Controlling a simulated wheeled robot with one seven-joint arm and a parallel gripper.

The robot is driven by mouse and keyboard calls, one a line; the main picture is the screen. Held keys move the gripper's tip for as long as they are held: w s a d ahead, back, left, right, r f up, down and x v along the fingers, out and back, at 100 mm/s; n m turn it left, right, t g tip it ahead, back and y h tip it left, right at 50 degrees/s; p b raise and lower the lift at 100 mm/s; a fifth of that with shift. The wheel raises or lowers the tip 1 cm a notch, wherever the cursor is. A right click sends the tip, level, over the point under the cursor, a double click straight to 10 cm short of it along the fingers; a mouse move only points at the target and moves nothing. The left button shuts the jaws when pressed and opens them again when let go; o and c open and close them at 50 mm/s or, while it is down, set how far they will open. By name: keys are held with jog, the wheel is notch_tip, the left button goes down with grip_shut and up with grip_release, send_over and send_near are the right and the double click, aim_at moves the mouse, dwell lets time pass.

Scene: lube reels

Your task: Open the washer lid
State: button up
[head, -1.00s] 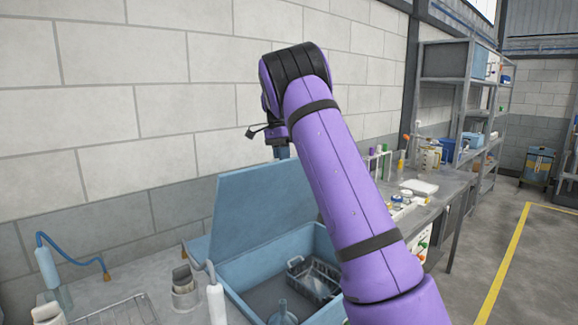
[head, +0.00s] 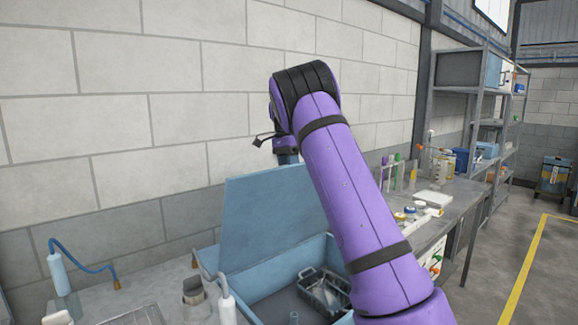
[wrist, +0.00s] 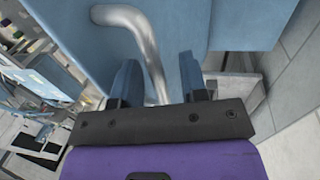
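The washer (head: 283,268) is a blue open-topped box in the head view. Its blue lid (head: 268,215) stands raised and tilted up at the back, showing the inside of the box. My gripper (head: 288,158) is at the lid's upper edge, mostly hidden behind it. In the wrist view the lid (wrist: 240,22) fills the top, with a bent metal handle (wrist: 130,20) on it. The two blue fingers of my gripper (wrist: 158,75) are apart, one on each side of the handle. A gap shows between the handle and the fingers.
A dark wire basket (head: 325,290) sits inside the washer. A blue hose with a bottle (head: 57,270) and a metal cup (head: 194,292) stand on the bench at left. A workbench and shelves (head: 470,110) stand at right, and a block wall (head: 180,110) behind.

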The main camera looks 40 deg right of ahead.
jog(key=v, duration=1)
jog(key=shift+r, duration=0.35)
jog(key=shift+w, duration=0.1)
